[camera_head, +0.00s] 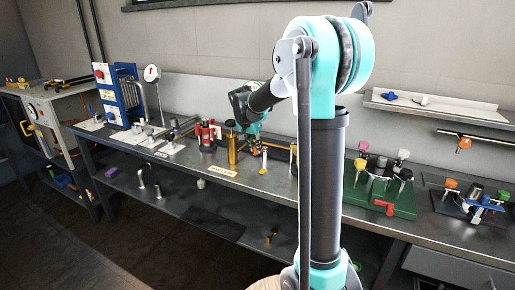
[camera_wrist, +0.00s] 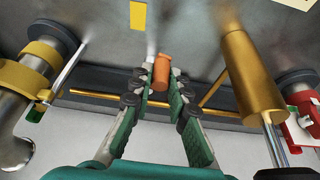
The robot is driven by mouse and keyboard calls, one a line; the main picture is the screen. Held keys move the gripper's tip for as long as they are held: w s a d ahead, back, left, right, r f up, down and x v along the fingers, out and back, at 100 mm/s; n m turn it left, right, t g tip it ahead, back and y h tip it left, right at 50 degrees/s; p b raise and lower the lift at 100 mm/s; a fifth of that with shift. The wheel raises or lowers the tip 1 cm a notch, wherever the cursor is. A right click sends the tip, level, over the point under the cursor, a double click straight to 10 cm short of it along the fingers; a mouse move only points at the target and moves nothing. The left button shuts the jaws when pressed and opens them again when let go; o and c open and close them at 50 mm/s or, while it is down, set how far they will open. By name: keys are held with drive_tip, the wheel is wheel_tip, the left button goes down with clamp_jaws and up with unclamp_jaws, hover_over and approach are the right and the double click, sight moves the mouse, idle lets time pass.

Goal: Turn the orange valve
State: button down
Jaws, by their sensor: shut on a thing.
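An orange cylindrical piece, which I take to be the orange valve (camera_wrist: 161,72), stands between my fingertips in the wrist view. My gripper (camera_wrist: 160,88) is shut on it, with one green-padded finger on each side. In the head view my gripper (camera_head: 254,148) reaches down over the bench between a brass cylinder and a yellow-topped piece. How far the valve is turned cannot be told.
A brass cylinder (camera_wrist: 252,75) stands close at the right in the wrist view, with a red fixture (camera_wrist: 304,115) beyond it. A yellow-collared pipe (camera_wrist: 50,55) is at the left. In the head view, a green base with several knobs (camera_head: 380,192) is farther right on the bench (camera_head: 215,178).

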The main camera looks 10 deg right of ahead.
drive_tip(key=shift+w+a+m+g+h, duration=0.25)
drive_tip(key=shift+w+m, duration=0.15)
drive_tip(key=shift+m, duration=0.4)
drive_tip(key=shift+w+a+m+g+h, duration=0.15)
drive_tip(key=shift+w+a+m+g, duration=0.2)
drive_tip(key=shift+m, duration=0.45)
drive_tip(key=shift+d, duration=0.1)
drive_tip(key=c, duration=1.4)
unclamp_jaws()
drive_tip(key=shift+c, duration=0.2)
drive_tip(key=v, duration=1.2)
drive_tip(key=shift+c, duration=0.5)
